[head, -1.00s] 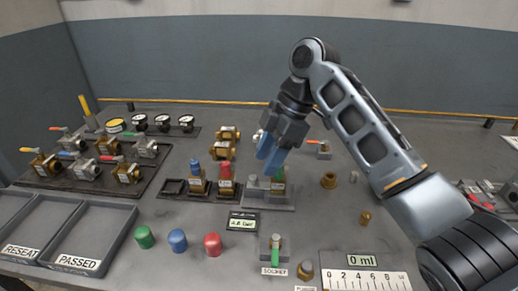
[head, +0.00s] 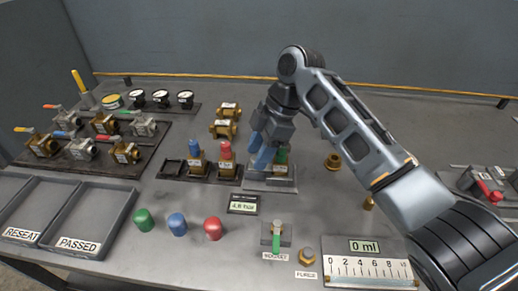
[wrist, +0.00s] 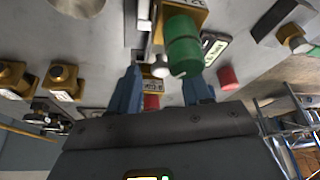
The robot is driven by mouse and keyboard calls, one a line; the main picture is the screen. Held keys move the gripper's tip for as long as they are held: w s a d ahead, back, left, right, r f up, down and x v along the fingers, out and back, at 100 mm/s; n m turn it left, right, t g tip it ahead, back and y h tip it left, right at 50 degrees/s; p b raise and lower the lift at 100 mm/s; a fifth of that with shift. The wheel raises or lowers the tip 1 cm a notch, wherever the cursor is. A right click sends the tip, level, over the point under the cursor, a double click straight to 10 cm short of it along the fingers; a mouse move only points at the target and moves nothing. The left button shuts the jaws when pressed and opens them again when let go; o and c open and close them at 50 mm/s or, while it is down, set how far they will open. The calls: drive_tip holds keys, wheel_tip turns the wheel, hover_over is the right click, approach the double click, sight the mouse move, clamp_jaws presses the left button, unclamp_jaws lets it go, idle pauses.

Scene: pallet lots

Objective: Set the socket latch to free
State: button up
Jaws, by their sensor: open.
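The socket latch (head: 276,237) stands at the front of the bench behind its SOCKET label. Its green handle points toward the front edge. My gripper (head: 262,152) is open, with blue fingers beside the green-capped brass valve (head: 281,157) in the grey socket fixture (head: 270,184). In the wrist view, the green cap (wrist: 184,46) shows ahead of the finger gap (wrist: 162,90), nearer the right finger. I cannot tell whether a finger touches the valve. My gripper partly hides the valve and fixture in the head view.
A small display (head: 243,204) and a brass PURGE knob (head: 307,256) flank the latch. Red-capped (head: 226,160) and blue-capped (head: 195,160) valves stand left of the fixture. Loose caps, including a red one (head: 213,229), lie in front. A PASSED tray (head: 113,222) is at left.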

drive_tip(key=shift+c, duration=0.2)
clamp_jaws()
idle(0.3)
